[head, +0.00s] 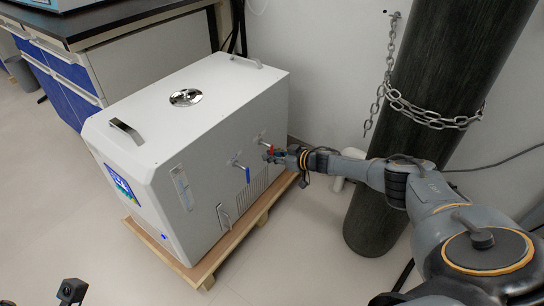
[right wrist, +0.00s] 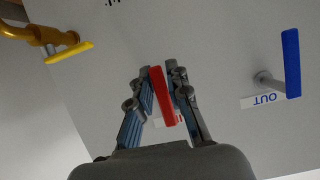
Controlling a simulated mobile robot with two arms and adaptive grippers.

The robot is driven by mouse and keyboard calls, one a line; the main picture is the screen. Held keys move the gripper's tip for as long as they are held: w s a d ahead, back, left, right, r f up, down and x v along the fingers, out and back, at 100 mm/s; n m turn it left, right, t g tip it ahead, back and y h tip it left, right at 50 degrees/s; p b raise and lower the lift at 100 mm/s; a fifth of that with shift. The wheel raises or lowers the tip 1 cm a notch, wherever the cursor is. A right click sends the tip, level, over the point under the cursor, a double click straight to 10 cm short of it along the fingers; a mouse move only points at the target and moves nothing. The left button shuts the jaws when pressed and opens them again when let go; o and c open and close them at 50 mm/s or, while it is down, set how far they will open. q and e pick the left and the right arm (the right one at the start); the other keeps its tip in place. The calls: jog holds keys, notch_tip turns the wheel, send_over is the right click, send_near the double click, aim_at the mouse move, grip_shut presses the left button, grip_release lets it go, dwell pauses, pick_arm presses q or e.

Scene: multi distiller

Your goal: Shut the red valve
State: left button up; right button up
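The red valve (right wrist: 162,98) is a flat red lever handle on the side of a white machine (head: 190,110). It also shows in the head view (head: 268,151), partly covered by my gripper. My right gripper (right wrist: 160,72) has its fingertips on either side of the red handle. The tips are drawn close together and appear to pinch it. The same gripper shows in the head view (head: 274,153) against the machine's side. The valve's stem and part of its label are hidden behind the fingers. My left gripper's fingers do not show.
A blue valve handle (right wrist: 291,63) marked OUT sits to the right in the wrist view; a yellow handle (right wrist: 68,53) on a brass pipe is at upper left. The machine stands on a wooden pallet (head: 204,271). A dark chained cylinder (head: 450,70) stands behind my right arm.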

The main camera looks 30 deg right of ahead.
jog(key=shift+o, duration=1)
jog(key=v, duration=1.2)
jog(key=shift+a+r, duration=0.1)
